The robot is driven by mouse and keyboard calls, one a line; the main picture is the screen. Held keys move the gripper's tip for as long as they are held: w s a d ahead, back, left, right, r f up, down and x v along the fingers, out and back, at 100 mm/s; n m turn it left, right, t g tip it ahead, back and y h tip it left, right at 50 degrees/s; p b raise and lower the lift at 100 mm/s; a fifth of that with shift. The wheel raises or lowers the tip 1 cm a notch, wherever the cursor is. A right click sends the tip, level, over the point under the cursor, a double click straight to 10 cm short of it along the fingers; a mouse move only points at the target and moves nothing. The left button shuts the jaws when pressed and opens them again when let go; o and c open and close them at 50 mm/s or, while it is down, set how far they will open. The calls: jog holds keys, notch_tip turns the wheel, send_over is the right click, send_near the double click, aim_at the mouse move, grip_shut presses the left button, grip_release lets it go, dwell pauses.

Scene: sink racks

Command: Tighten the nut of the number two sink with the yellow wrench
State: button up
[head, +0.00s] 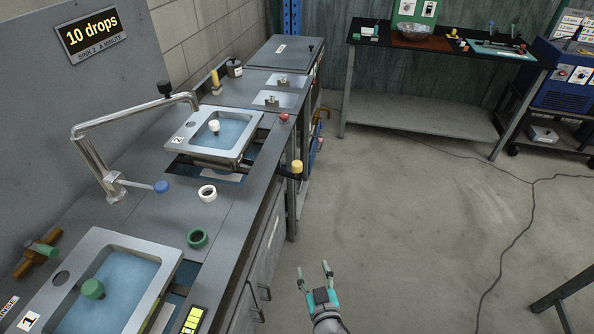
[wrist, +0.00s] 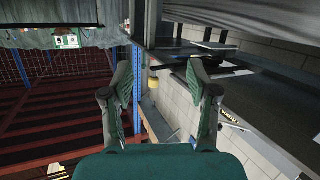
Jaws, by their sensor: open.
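The number two sink (head: 252,125) is a grey-rimmed basin with bluish water and a white plug, set in the counter's left-hand run. A label "2" is on its rim. Its nut is not visible from here. No yellow wrench can be made out in either view. My gripper (head: 313,269) is open and empty above the floor, to the right of the counter front. In the wrist view my gripper (wrist: 159,78) shows two green-padded fingers spread apart with nothing between them.
The number one sink (head: 165,262) is in the near counter. A yellow-topped knob (head: 297,167) sticks out at the counter's edge. A sign (head: 92,36) reads "10 drops". A workbench (head: 440,46) with small items stands at the back. The floor between is clear, except for a cable.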

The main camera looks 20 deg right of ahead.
jog(key=w+r+m+h, duration=0.2)
jog(key=w+r, duration=0.3)
jog(key=w, duration=0.5)
jog(key=m+h, duration=0.3)
jog(key=h, duration=0.1)
send_near(296, 171)
jog(key=shift+t, duration=0.3)
jog(key=x, duration=1.1)
jog(key=shift+w+d+f, duration=0.1)
jog(key=shift+w+d, duration=0.1)
jog(key=shift+d, duration=0.05)
grip_shut()
